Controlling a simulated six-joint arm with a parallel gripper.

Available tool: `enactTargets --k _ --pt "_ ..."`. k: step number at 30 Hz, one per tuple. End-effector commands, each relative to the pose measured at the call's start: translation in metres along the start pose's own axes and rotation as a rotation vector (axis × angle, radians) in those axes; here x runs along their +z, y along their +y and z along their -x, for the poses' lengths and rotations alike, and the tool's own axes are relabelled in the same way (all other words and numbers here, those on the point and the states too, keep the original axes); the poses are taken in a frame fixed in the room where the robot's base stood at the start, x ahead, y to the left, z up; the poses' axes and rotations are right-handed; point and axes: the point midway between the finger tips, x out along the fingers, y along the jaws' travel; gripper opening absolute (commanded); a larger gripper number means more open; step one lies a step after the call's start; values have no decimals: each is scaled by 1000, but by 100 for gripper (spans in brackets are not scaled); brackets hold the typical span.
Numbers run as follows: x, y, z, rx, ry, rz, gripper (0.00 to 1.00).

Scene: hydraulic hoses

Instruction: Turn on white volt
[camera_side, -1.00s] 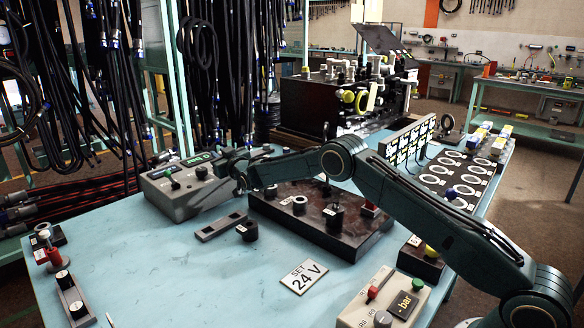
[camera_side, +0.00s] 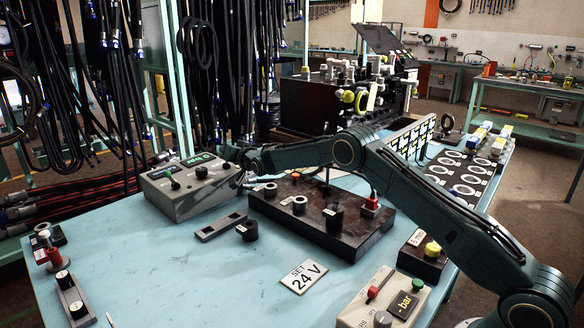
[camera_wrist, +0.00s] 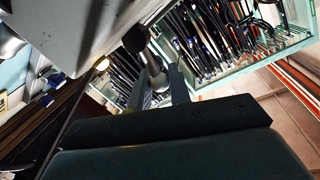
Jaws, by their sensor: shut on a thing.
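My gripper (camera_side: 234,154) is at the box's back right top edge. In the wrist view my gripper (camera_wrist: 159,74) has its two dark fingers closed around a metal lever (camera_wrist: 153,66) with a dark round end (camera_wrist: 135,40). The lever is next to a pale box wall (camera_wrist: 70,35). In the side view my gripper hides the lever. A white card (camera_side: 304,276) reading SET 24 V lies on the table.
A dark block with several knobs and posts (camera_side: 315,225) stands right of the control box, under my forearm. A second pale box (camera_side: 383,300) marked bar is at the front right. Black hoses (camera_side: 105,90) hang behind.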

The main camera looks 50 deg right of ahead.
Motion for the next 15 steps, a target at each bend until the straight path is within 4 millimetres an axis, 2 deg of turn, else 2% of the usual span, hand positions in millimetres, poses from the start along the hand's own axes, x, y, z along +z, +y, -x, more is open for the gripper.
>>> enactTargets --k 6,15 --pt "-1 4 -1 -5 -18 -90 0" --pt "-1 6 -1 -5 -23 -121 0"
